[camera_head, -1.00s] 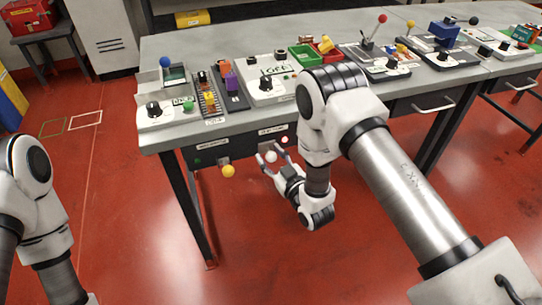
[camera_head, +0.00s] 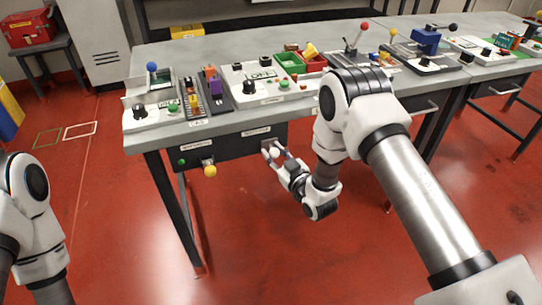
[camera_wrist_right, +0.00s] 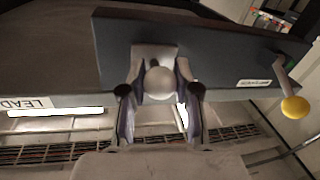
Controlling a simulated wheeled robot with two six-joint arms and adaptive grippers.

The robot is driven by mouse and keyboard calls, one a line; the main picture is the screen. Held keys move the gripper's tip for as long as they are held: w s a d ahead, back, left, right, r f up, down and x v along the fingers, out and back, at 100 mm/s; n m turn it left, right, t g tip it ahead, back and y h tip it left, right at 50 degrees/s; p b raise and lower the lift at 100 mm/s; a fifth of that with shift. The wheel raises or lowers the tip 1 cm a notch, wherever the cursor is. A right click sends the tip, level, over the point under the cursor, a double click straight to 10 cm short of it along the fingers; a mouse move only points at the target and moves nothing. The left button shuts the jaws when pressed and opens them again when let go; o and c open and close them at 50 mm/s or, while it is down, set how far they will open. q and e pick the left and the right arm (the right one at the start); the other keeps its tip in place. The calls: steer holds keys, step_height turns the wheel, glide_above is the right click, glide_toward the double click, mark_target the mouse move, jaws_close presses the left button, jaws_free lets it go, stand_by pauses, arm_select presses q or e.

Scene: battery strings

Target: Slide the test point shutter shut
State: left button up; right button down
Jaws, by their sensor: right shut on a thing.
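The test point shutter shows as a pale plate (camera_wrist_right: 154,54) with a white ball knob (camera_wrist_right: 159,83), on a dark panel (camera_wrist_right: 225,55) under the bench's front edge. In the head view the white knob (camera_head: 272,151) is near the panel's right end. My right gripper (camera_head: 277,153) reaches it from the front, shut on the knob with a finger on each side. In the wrist view my right gripper's fingers (camera_wrist_right: 160,95) flank the ball. No red-ringed round port shows on the panel. My left arm is at the left edge; its gripper is out of view.
A lever with a yellow ball (camera_head: 210,170) hangs from the panel's left part, beside a green button (camera_head: 182,161). The bench top (camera_head: 240,50) carries several control boxes and bins. Open red floor lies in front.

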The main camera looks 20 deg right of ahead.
steer(key=c, duration=0.8)
jaws_free()
steer(key=shift+w+d, duration=0.1)
steer(key=shift+d, duration=0.15)
steer(key=v, duration=1.2)
steer(key=shift+f, duration=0.15)
